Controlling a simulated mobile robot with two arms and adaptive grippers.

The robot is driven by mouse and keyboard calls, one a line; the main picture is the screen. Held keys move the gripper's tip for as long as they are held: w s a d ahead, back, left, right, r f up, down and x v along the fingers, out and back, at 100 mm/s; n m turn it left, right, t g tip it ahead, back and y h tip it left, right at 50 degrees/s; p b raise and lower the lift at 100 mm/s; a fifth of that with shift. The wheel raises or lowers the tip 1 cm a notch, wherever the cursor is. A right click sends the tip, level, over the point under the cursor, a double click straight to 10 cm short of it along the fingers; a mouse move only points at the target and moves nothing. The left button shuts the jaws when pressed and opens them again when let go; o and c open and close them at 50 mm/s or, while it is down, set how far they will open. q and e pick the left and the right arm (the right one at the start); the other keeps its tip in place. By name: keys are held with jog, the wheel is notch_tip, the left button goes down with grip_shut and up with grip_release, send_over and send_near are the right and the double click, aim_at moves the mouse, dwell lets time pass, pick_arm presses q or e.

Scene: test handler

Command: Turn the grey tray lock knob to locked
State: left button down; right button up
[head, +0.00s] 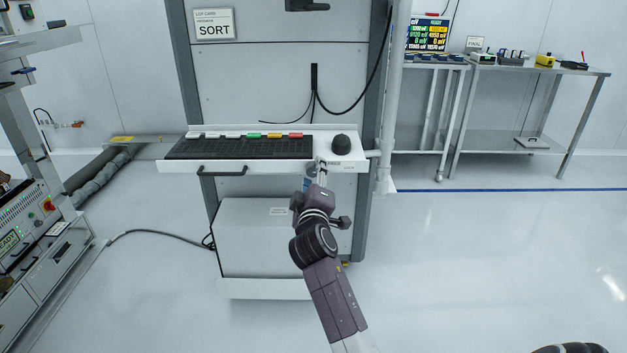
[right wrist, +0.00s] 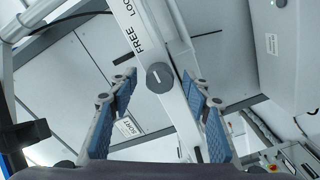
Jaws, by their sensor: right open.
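The grey tray lock knob (right wrist: 160,76) is a round disc with a short pale mark, on the white front edge of the keyboard tray (head: 262,167). The words FREE and LOCK are printed beside it. I cannot tell for sure which word the mark points at. In the head view the knob is hidden at my right gripper (head: 320,170), which is at the right part of the tray's front edge. In the right wrist view its blue-padded fingers (right wrist: 162,90) are open, one on each side of the knob. I see no clear contact. My left gripper is not in view.
A black keyboard (head: 238,148) and a dark rounded device (head: 341,145) lie on the tray, which has a black front handle (head: 222,170). A white cabinet (head: 255,240) stands below. A grey post (head: 386,120) rises at the right. The floor in front is clear.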

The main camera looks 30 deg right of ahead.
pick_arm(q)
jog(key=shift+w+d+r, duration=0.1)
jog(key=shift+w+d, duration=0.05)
pick_arm(e)
jog(key=v, duration=1.2)
jog(key=shift+w+f, duration=0.1)
jog(key=shift+w, duration=0.05)
